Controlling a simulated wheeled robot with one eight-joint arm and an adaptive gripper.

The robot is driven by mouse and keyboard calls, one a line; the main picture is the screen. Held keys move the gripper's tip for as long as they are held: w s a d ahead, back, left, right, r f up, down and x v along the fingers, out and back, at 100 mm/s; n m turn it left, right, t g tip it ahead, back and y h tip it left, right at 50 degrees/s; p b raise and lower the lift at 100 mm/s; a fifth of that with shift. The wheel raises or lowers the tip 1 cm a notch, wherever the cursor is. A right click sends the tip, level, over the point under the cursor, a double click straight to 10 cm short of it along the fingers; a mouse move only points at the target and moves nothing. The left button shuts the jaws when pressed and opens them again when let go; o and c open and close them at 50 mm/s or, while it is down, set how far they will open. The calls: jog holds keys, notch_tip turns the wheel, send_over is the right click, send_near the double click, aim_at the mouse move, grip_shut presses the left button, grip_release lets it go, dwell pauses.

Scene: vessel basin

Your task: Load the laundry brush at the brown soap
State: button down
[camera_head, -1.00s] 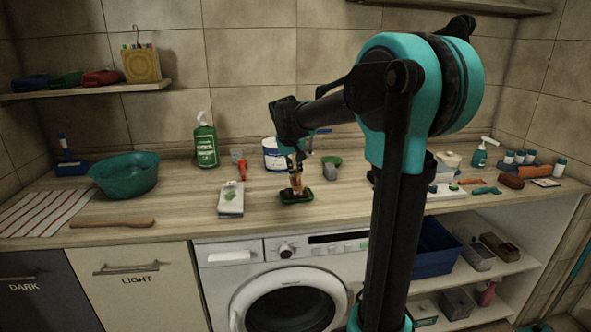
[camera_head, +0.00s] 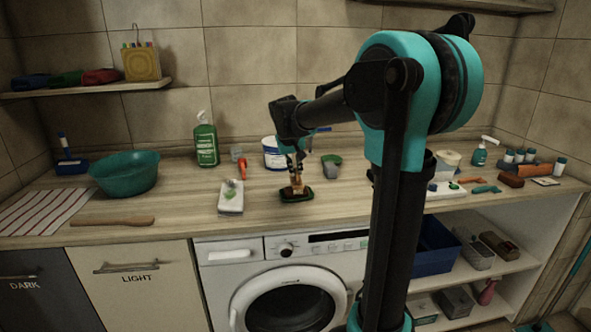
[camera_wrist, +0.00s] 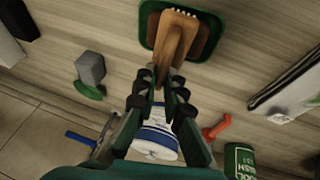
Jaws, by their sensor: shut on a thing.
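My gripper (camera_head: 296,168) is shut on the laundry brush (camera_wrist: 176,45), which has a light brown wooden body and pale bristles at one edge. In the wrist view the fingertips (camera_wrist: 160,88) close around its handle end. The brown soap (camera_wrist: 208,32) lies in a dark green dish (camera_wrist: 148,28), directly under the brush. In the head view the brush (camera_head: 296,186) is over the dish (camera_head: 284,196) near the counter's front edge. The brush hides part of the soap, and I cannot tell whether the bristles touch it.
A white tub (camera_head: 273,155) stands behind the dish. A green bottle (camera_head: 206,145) and teal basin (camera_head: 126,172) stand farther left.

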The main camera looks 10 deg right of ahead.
jog(key=shift+r, duration=3.5)
